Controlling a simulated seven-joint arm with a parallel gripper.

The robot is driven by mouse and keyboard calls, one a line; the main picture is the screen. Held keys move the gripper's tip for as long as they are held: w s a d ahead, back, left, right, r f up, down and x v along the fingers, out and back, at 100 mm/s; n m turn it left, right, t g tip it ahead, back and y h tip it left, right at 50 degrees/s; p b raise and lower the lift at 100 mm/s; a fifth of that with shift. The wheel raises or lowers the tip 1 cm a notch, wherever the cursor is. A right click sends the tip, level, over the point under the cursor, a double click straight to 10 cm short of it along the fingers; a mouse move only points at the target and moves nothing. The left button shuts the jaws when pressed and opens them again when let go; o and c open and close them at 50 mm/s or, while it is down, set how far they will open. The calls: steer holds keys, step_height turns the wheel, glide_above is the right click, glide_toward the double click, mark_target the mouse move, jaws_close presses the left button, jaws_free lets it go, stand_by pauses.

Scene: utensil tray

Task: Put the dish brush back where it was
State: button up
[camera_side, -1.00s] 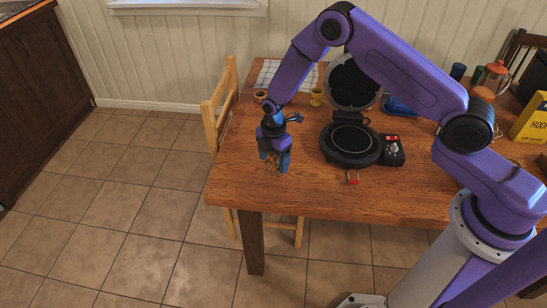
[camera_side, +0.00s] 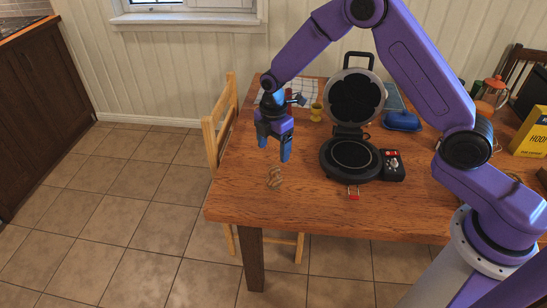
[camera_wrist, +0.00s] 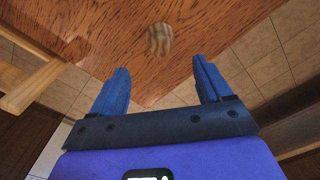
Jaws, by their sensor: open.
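A small brown and pale striped object (camera_side: 275,177) lies on the wooden table (camera_side: 310,200) near its front left corner; I take it to be the dish brush, but it is too small to be sure. It also shows in the wrist view as a striped oval (camera_wrist: 160,39) beyond the fingertips. My gripper (camera_side: 274,151) is open and empty, pointing down above it and apart from it. In the wrist view the two blue fingers (camera_wrist: 160,66) are spread with nothing between them.
A black waffle maker (camera_side: 351,157) stands open right of my gripper, with a control box (camera_side: 391,165) beside it. A red clip (camera_side: 353,193) lies in front. A yellow cup (camera_side: 316,112), checked cloth (camera_side: 300,88) and blue dish (camera_side: 402,121) are behind. A chair (camera_side: 212,135) stands left.

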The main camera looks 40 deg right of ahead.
steer(key=shift+r, duration=0.65)
steer(key=s+a+r+m, duration=0.1)
steer(key=s+r+m, duration=0.1)
steer(key=s+r, duration=0.5)
steer(key=s+r+m, duration=0.1)
steer(key=s+r, duration=0.3)
steer(key=s, duration=0.6)
steer(key=s+d+r+m, duration=0.2)
steer(key=s+d, duration=0.2)
steer(key=s, duration=0.5)
steer(key=s+d+r+m, duration=0.1)
steer(key=s+d, duration=0.3)
steer(key=s, duration=0.5)
steer(key=shift+s+d+r+m, duration=0.3)
steer(key=shift+d+r+m, duration=0.1)
steer(key=shift+m, duration=0.2)
